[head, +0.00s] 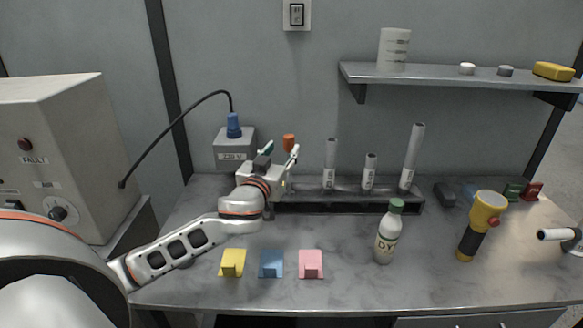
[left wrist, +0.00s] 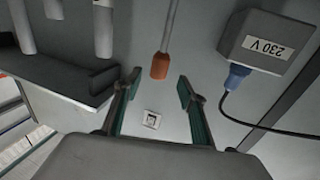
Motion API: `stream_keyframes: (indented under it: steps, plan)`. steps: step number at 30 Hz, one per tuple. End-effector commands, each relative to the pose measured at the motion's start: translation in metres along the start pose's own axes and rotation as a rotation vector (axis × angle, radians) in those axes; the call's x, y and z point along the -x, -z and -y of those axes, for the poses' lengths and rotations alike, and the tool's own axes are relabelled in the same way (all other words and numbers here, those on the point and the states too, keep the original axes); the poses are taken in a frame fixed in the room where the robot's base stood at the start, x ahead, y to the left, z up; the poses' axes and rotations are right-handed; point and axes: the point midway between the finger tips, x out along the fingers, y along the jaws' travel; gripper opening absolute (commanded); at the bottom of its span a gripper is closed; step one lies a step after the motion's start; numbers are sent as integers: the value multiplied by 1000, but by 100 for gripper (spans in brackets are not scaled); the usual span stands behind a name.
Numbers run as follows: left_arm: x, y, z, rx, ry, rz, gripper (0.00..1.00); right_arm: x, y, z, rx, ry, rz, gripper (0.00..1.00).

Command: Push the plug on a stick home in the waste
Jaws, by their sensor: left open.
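My left gripper (head: 280,153) is raised near the back of the grey bench, left of the tube rack, its fingers apart. An orange, knob-like piece (head: 289,142) shows at the fingertips in the head view. In the left wrist view the orange piece (left wrist: 160,66) sits on a thin pale stick and lies between the open fingers (left wrist: 158,84) in the picture, with gaps on both sides. I cannot tell its depth from the fingertips. The stick's far end is out of the wrist view and hidden behind my gripper in the head view. I cannot make out a waste opening. My right gripper is not in view.
A dark rack (head: 345,203) with three grey tubes stands close right of my gripper. A 230 V box (head: 234,150) with a blue plug and black cable is behind left. A bottle (head: 388,232) and a flashlight (head: 480,225) stand to the right. A shelf (head: 440,75) overhangs the back right.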

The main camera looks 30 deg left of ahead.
Motion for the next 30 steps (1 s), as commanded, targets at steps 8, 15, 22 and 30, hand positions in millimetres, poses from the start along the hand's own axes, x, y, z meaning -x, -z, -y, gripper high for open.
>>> stream_keyframes:
  steps: [8,15,22,30]
  plan:
    - [-25,2,0,-2,1,-1,41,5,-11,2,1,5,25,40]
    - [-55,6,-1,-3,3,-1,41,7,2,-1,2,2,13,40]
    - [-69,3,-1,-1,2,1,41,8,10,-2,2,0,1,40]
    - [-69,2,-2,-1,1,2,23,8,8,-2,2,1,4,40]
